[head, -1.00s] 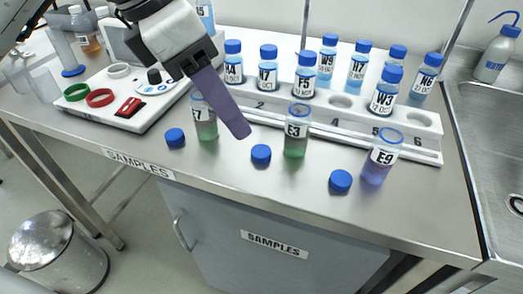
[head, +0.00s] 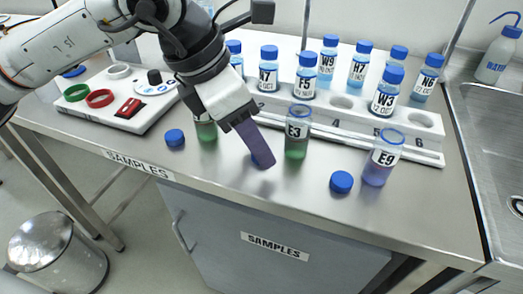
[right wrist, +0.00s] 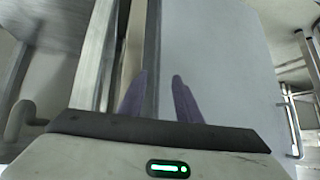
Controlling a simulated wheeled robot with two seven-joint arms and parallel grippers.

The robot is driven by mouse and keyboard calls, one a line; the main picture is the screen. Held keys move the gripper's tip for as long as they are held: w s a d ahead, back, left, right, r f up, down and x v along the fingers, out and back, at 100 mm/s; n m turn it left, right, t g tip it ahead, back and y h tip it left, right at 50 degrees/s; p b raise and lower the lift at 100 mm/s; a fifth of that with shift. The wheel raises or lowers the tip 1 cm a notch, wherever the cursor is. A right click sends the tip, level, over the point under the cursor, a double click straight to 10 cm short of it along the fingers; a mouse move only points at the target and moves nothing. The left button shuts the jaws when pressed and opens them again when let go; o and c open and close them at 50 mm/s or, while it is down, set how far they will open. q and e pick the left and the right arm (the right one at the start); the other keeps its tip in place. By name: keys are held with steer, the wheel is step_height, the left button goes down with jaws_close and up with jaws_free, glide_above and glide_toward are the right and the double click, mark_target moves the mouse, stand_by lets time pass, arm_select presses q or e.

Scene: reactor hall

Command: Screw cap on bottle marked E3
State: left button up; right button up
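The open bottle marked E3 (head: 297,133), holding green liquid, stands upright on the steel bench in the head view. My left gripper (head: 264,161) reaches down just left of it.
Open bottle E9 (head: 381,160) and a loose cap (head: 341,182) stand right. Another cap (head: 175,138) and a green-liquid bottle (head: 206,127) are left. A white rack (head: 420,122) of capped bottles stands behind. A sink (head: 490,150) is at right.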

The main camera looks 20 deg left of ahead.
arm_select(q)
steer(key=shift+x, duration=0.75)
steer(key=c, duration=1.1)
steer(key=shift+o, duration=0.2)
steer(key=shift+r, duration=0.1)
step_height(320, 180, up, 10)
steer(key=shift+p, duration=0.45)
